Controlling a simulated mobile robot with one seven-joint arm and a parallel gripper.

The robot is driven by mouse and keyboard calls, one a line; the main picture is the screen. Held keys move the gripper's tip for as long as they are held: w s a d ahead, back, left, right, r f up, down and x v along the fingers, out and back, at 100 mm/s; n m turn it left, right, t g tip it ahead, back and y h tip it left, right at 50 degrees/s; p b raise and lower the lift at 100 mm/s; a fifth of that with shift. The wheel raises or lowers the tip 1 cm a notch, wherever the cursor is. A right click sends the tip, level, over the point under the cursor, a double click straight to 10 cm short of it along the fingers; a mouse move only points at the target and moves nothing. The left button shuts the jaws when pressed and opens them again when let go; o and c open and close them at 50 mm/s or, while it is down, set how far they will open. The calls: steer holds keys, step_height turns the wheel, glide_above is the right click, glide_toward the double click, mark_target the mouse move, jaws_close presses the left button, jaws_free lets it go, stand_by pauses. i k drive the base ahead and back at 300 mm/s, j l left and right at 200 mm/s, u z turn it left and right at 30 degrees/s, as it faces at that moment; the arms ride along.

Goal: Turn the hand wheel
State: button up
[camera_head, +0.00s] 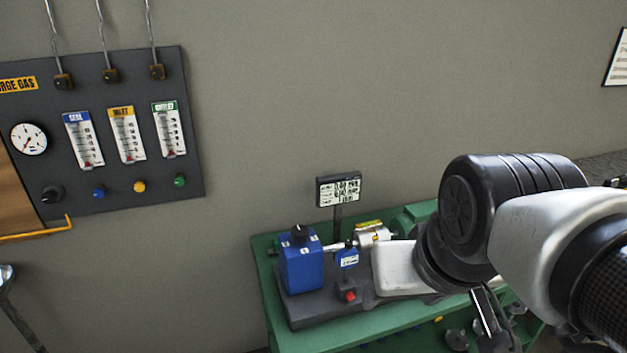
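No hand wheel shows clearly. A green bench (375,337) carries a machine with a blue box (302,265), which has a small black knob (299,232) on top. Small dark round parts (457,340) show low on the bench front; I cannot tell whether one is the wheel. My black and white arm comes in from the right and covers the bench's right part. A white block (398,268) at its end, which looks like the hand of my gripper, is over the machine's right side. The fingertips are hidden, so their opening and any contact cannot be seen.
A small display (339,190) stands on a post behind the machine. A red button (349,296) sits on the machine's dark base (310,312). A dark gas panel (110,185) with gauges and knobs hangs on the left wall. The floor left of the bench looks free.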

mark_target(299, 233)
steer(key=k+j+z, duration=0.25)
steer(key=j, duration=0.2)
steer(key=k+j+z, duration=0.25)
steer(key=i+l+u, duration=0.1)
steer(key=i+u, duration=0.2)
steer(key=i, duration=0.15)
steer(key=i+l+u, duration=0.15)
steer(key=i+u, duration=0.15)
steer(key=i, duration=0.1)
